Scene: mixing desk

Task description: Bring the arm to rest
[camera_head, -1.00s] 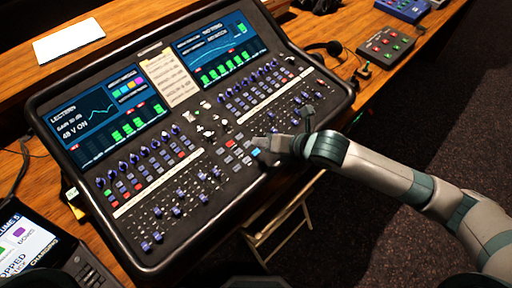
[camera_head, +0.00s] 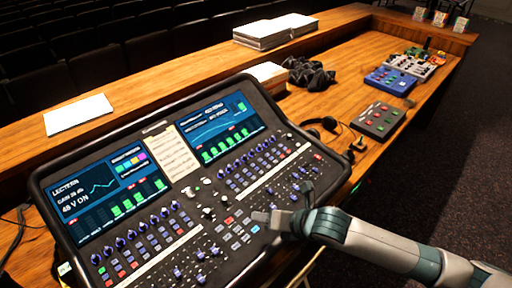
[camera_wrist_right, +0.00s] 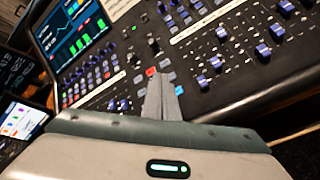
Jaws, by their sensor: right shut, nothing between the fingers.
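My right gripper (camera_head: 262,217) reaches in from the lower right in the head view, over the lower middle of the mixing desk (camera_head: 44,206). Its fingers are together with nothing between them. In the right wrist view, the shut fingers (camera_wrist_right: 160,98) point at the desk's buttons, close to a red button (camera_wrist_right: 151,71) and a light blue button (camera_wrist_right: 179,90). I cannot tell whether the fingertips touch the surface. The left gripper does not show.
The desk has two lit screens (camera_head: 105,197) and a paper note (camera_head: 173,152) between them. To the right lie a headset (camera_head: 328,124), a grey button box (camera_head: 378,120), a blue box (camera_head: 390,80) and black cloth (camera_head: 309,74). A white sheet (camera_head: 79,113) lies on the back ledge.

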